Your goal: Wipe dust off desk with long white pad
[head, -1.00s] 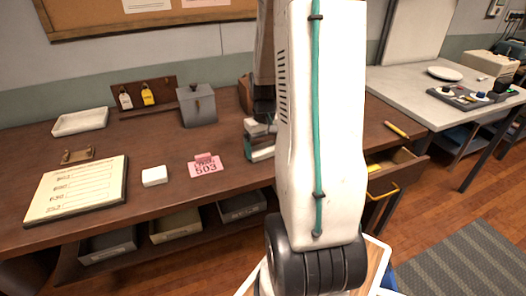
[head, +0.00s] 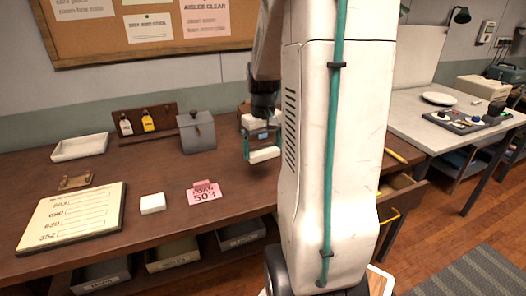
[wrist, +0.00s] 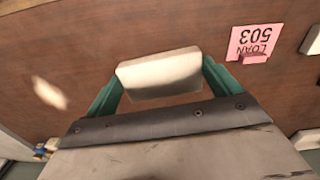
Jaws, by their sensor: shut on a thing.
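The long white pad (wrist: 160,74) sits crosswise between the two green fingers of my gripper (head: 261,147), which is shut on it. In the head view the pad (head: 264,155) shows as a white bar at the fingertips. My gripper appears to hold it above the brown wooden desk (head: 150,165), right of the pink 503 tag. A pale dust patch (wrist: 48,93) lies on the desk to the left of the pad in the wrist view. I cannot make out the dust in the head view, where my arm hides part of the desk.
A grey table (head: 450,112) is at the right.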

